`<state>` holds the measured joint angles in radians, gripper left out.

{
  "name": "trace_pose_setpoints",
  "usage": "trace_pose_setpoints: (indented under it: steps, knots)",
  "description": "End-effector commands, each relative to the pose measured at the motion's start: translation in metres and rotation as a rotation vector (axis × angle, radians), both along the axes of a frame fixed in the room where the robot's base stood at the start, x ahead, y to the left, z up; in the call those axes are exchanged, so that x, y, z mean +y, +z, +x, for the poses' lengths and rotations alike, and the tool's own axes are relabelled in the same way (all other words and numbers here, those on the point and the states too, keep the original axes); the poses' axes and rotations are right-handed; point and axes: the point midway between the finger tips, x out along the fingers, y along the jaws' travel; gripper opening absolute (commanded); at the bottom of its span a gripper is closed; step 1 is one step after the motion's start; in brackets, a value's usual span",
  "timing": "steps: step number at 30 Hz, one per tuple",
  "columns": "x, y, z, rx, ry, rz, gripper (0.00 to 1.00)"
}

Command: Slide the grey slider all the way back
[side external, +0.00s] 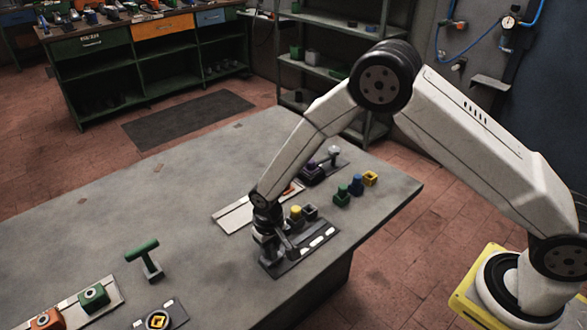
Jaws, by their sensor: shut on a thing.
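My gripper (268,236) points down at the left end of a dark base plate (284,267) with white markings, near the table's front edge. Its jaws are shut on a small grey part (289,246), apparently the grey slider, low over the plate. The fingertips and most of the slider are hidden or too small to make out clearly. How far the slider stands along its track cannot be told.
A yellow-topped block (296,213) and a dark block (311,212) stand just behind the plate. A pale plate (233,217) lies to the left. A green T-handle (143,251) stands left, with bare table between.

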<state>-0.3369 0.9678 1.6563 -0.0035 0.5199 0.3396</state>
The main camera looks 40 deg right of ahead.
Motion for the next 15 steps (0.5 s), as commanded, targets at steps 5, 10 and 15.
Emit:
trace_pose_setpoints:
  steps: [5, 10, 15]
  knots:
    - [0.006, 0.0003, 0.0, -0.003, 0.0, 0.005, 0.0]
    - [0.0068, 0.0004, 0.0001, -0.004, 0.0, 0.006, 0.48]
    - [0.0054, 0.0003, 0.0001, -0.003, 0.0, 0.004, 0.68]
